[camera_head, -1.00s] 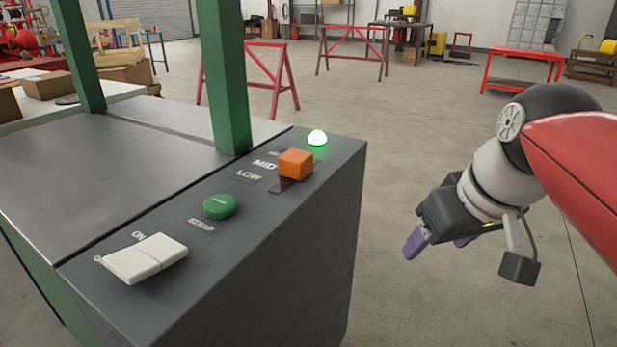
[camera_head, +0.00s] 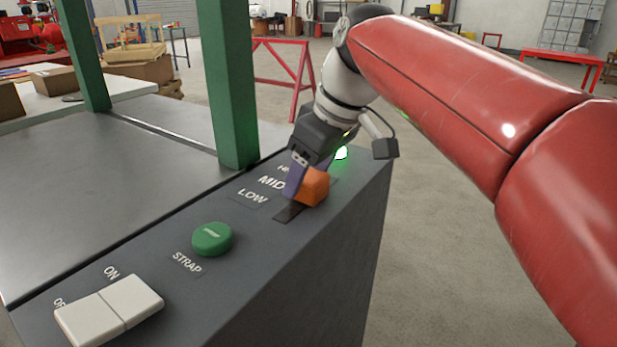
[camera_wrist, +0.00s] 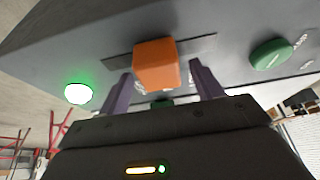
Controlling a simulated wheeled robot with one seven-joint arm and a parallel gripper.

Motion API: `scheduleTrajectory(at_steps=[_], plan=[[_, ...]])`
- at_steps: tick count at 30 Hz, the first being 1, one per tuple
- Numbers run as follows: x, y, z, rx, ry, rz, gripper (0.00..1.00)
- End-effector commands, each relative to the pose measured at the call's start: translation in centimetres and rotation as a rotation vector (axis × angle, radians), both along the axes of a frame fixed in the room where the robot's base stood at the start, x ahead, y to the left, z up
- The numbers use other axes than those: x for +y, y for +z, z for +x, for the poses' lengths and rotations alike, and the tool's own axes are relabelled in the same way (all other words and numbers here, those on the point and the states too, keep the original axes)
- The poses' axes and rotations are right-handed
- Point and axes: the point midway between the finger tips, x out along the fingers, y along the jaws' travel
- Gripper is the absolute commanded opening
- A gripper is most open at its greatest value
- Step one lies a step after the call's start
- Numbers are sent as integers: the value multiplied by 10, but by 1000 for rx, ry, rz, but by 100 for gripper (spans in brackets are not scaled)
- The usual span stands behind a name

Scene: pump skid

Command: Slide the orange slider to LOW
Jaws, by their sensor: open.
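The orange slider (camera_head: 312,187) is a block in a dark slot on the grey panel top. In the head view it stands beside the MID label (camera_head: 271,182), with the LOW label (camera_head: 252,196) nearer the camera. My gripper (camera_head: 294,183) is at the slider, one purple finger on its left side; the other finger is hidden. In the wrist view the orange slider (camera_wrist: 156,64) lies between and just beyond the two spread fingers of my gripper (camera_wrist: 160,84). The fingers are open, with gaps on both sides.
A green STRAP button (camera_head: 212,239) and a white ON rocker switch (camera_head: 109,310) sit nearer on the panel. A lit green lamp (camera_head: 342,153) is just behind the slider. A green post (camera_head: 226,85) rises close to the left. Open floor lies to the right.

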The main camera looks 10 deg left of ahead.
Motion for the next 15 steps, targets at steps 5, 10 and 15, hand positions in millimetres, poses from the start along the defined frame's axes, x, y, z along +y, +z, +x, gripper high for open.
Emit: scheduleTrajectory(at_steps=[5,10,15], plan=[[3,-9,1,-1,0,0,65],[3,-9,2,-1,-1,0,65],[3,-9,2,-1,-1,0,50]])
